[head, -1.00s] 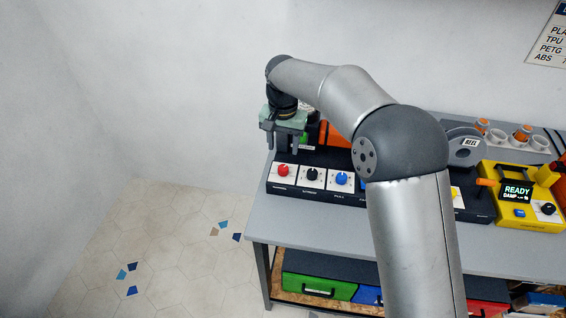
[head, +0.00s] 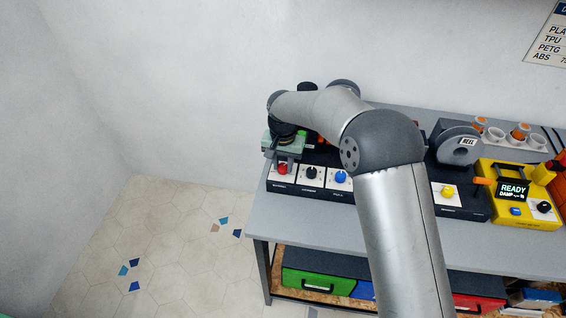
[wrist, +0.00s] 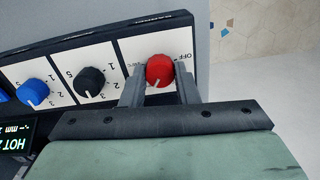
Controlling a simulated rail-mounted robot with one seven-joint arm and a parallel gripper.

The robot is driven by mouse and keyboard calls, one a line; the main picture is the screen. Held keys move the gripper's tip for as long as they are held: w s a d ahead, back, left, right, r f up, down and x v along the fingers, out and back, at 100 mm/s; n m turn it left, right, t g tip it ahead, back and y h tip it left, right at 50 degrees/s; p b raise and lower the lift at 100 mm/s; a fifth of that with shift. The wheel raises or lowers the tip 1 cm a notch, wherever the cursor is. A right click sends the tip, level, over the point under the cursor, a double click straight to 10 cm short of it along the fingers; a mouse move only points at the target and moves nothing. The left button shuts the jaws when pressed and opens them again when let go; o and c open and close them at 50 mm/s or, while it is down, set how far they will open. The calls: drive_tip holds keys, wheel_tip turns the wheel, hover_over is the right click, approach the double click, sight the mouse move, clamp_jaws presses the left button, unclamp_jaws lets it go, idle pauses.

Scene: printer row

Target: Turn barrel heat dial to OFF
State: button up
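The red dial (head: 283,169) sits on a white plate at the left end of the black control panel. In the wrist view the red dial (wrist: 159,69) has an OFF mark (wrist: 185,57) at its upper right. Its white pointer line points down in the picture, away from OFF. My gripper (head: 284,165) is lowered over it. In the wrist view my gripper (wrist: 160,82) has one finger on each side of the dial. The fingers are apart; I cannot tell if they touch the dial. The plate's name label is too small to read.
A black dial (head: 313,172) and a blue dial (head: 341,176) stand close by on the same panel. A yellow dial (head: 448,191), a grey reel (head: 455,142) and a yellow READY unit (head: 515,191) are to the right. The bench's left edge is near.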

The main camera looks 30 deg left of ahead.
drive_tip(key=shift+n, duration=0.3)
drive_tip(key=n+b, duration=0.2)
drive_tip(key=shift+f+n, duration=0.1)
drive_tip(key=shift+n, duration=0.2)
drive_tip(key=n+b, duration=0.1)
drive_tip(key=n, duration=0.2)
drive_tip(key=shift+n, duration=0.4)
drive_tip(key=n+b, duration=0.1)
drive_tip(key=n, duration=1.3)
drive_tip(key=shift+r, duration=0.2)
drive_tip(key=n+p, duration=0.1)
drive_tip(key=n, duration=0.5)
drive_tip(key=shift+n, duration=0.4)
drive_tip(key=o, duration=1)
